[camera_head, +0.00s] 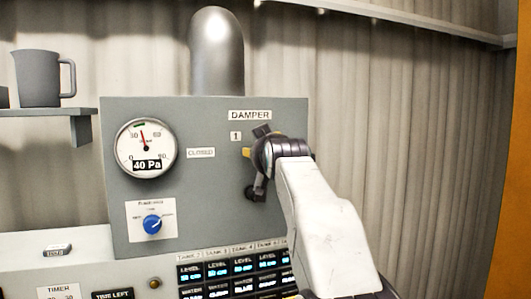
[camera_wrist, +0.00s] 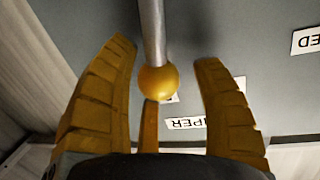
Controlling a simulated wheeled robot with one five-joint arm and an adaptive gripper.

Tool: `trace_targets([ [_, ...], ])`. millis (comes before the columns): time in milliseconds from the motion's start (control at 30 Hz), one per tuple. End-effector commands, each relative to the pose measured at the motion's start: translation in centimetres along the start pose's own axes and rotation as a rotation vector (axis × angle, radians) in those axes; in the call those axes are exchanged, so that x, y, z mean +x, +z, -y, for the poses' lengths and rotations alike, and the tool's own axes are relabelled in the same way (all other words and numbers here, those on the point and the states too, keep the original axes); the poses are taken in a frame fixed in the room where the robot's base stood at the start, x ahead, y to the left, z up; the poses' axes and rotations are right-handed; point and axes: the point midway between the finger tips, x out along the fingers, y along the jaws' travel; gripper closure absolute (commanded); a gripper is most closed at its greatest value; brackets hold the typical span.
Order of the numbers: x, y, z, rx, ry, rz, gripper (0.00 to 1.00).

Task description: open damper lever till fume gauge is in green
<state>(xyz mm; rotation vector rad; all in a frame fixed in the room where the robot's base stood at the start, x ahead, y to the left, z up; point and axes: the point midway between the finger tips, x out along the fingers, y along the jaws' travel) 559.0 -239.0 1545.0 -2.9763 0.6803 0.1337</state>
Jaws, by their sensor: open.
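The damper lever shows in the wrist view as a grey rod (camera_wrist: 152,28) with a yellow ball knob (camera_wrist: 158,82). My gripper (camera_wrist: 165,55) is open, its yellow fingers on both sides of the knob with visible gaps. In the head view my gripper (camera_head: 256,165) is in front of the panel below the DAMPER label (camera_head: 250,115) and hides most of the lever. The round fume gauge (camera_head: 146,148) reads 40 Pa. Its red needle points up, slightly left of vertical; a small green band lies near the top of the dial.
A CLOSED label (camera_head: 201,153) is left of the lever. A blue rotary knob (camera_head: 152,223) sits below the gauge on the grey panel (camera_head: 115,200). Lit level displays (camera_head: 232,270) run below. A grey jug (camera_head: 40,78) stands on a shelf at the left.

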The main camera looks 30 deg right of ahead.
Motion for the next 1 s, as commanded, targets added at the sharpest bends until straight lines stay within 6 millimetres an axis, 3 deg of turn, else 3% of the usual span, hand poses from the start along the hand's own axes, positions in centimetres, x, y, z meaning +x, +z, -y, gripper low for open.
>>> trace_targets([
  [233, -1.8, -0.1, 0.0, 0.0, 0.0, -0.001, 0.4],
  [700, -9.0, -0.1, 0.0, 0.0, 0.0, -0.002, 0.4],
  [1000, -11.6, 0.0, 0.0, 0.0, 0.0, -0.002, 0.4],
])
